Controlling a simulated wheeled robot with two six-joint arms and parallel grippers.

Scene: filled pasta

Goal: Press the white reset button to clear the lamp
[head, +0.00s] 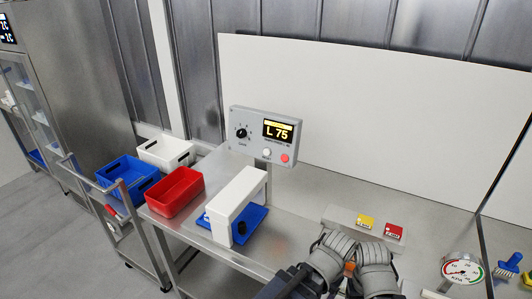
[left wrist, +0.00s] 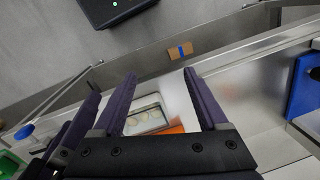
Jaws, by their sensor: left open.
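The white button (head: 267,153) is on the lower front of a grey control box (head: 250,140), beside a red button (head: 285,158). The box also has a black knob (head: 241,133) and a display (head: 277,130) with lit amber text reading "L 75". I cannot make out a separate lamp. My left gripper (left wrist: 160,75) is open in the left wrist view, its two dark fingers apart with nothing held between them. The button does not show in that view. In the head view my arms are at the bottom centre, well below the control box. My right gripper is not visible.
A white arch-shaped housing (head: 236,203) on a blue base stands before the box. Red (head: 174,192), blue (head: 128,178) and white (head: 166,152) bins are left. A gauge (head: 463,270) and yellow (head: 365,221) and red (head: 394,231) labelled items are right. The left wrist view shows a brown block (left wrist: 180,50).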

